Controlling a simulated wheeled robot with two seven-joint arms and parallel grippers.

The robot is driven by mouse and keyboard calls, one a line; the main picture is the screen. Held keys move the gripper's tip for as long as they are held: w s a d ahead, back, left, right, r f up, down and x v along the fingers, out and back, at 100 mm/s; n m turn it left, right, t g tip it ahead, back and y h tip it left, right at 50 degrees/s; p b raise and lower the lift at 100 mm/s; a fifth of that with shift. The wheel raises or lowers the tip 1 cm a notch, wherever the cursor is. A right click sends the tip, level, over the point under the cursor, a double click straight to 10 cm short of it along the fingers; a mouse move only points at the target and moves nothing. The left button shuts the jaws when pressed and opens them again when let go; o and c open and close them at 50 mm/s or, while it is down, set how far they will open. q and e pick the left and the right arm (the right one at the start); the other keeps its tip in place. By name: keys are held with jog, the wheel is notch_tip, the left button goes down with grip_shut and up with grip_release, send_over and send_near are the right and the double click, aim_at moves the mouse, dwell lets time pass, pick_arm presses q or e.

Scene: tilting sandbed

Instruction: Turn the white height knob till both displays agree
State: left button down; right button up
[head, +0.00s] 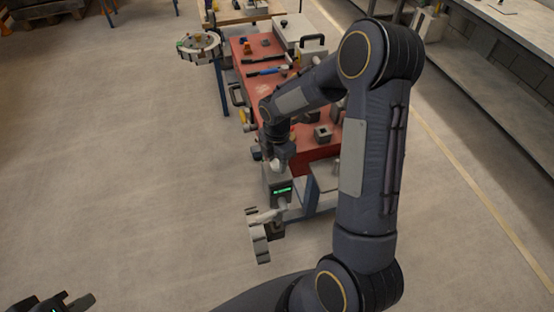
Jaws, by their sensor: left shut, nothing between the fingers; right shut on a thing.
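I cannot make out a second display. My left gripper (75,301) is at the bottom left edge, partly cut off, shut and empty, far from the knob.
The red bench (255,95) holds tools and blocks, partly behind my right arm. A grey worktop (520,25) runs along the right.

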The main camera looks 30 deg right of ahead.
jog(key=shift+c, duration=0.2)
jog(key=m+b, duration=0.2)
jog(key=m, duration=0.1)
jog(key=shift+f, duration=0.1)
jog(key=m+b, duration=0.1)
jog(key=m, duration=0.2)
jog(key=shift+m+b, duration=0.3)
jog(key=shift+b, duration=0.05)
jog(key=m+b, duration=0.1)
jog(key=m, duration=0.2)
jog(key=shift+m, duration=0.3)
jog(key=shift+m+b, duration=0.55)
jog(key=shift+m, duration=0.95)
jog(key=o, duration=1)
jog(key=shift+c, duration=0.2)
